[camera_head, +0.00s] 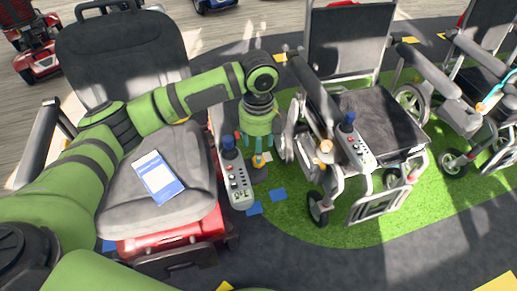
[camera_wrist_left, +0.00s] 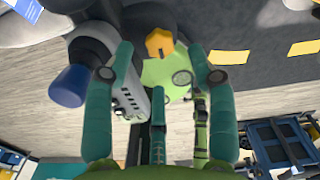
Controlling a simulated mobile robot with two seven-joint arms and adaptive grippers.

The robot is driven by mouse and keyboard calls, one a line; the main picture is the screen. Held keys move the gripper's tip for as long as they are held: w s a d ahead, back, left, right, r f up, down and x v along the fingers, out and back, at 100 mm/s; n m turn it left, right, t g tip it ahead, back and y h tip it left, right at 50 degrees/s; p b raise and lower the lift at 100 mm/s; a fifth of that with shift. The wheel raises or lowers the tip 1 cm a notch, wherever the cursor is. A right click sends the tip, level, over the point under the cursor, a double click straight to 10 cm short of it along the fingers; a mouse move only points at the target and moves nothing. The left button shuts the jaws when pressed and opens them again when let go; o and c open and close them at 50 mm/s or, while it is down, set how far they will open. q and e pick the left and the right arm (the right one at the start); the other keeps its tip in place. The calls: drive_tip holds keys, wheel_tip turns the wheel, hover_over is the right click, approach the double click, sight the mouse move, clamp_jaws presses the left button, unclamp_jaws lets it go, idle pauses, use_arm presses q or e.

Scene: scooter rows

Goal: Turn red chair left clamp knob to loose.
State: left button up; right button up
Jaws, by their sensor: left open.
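The red chair (camera_head: 160,238) is a grey-seated scooter chair with a red base at the left of the head view. An orange clamp knob (camera_head: 259,161) shows beside its joystick box (camera_head: 237,185), just below my left gripper (camera_head: 254,143). In the left wrist view the knob (camera_wrist_left: 159,43) is a yellow-orange lobed piece near the fingertips. My left gripper (camera_wrist_left: 162,62) is open, with its teal fingers on either side of the knob's line. Whether a finger touches the knob, I cannot tell. My right gripper is out of view.
A wheelchair (camera_head: 370,125) with its own orange knob (camera_head: 326,147) and joystick stands close to the right. A blue-and-white card (camera_head: 158,177) lies on the red chair's seat. Blue and yellow patches mark the floor.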

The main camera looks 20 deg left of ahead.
use_arm(q)
wheel_tip(320, 180, down, 4)
drive_tip(key=shift+s+r, duration=0.1)
drive_tip(key=shift+s, duration=0.05)
drive_tip(key=shift+f, duration=0.55)
clamp_jaws()
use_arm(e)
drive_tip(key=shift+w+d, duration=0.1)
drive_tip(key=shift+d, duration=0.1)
